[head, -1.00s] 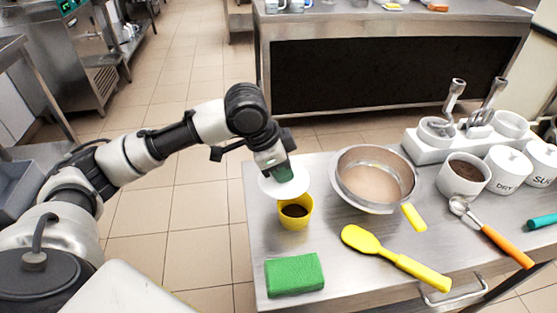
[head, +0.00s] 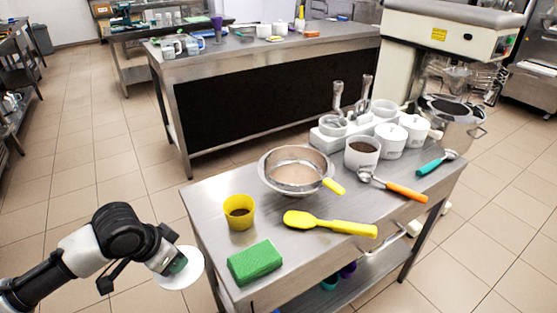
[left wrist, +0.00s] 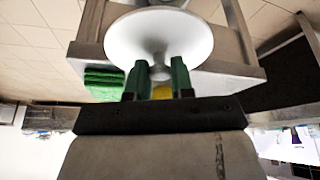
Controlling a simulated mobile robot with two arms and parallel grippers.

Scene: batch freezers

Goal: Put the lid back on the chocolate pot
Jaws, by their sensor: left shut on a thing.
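The lid (head: 188,274) is a round white disc. My left gripper (head: 176,264) is shut on it and holds it in the air off the table's left edge. In the left wrist view, the green fingers (left wrist: 159,76) grip the middle of the lid (left wrist: 158,36). The open white pot with dark brown content (head: 362,152), which I take for the chocolate pot, stands at the back right of the table, far from the lid. My right gripper is not in view.
On the steel table (head: 215,192) are a yellow cup (head: 240,212), green sponge (head: 255,262), metal sieve (head: 296,170), yellow spatula (head: 330,224) and orange-handled scoop (head: 393,187).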

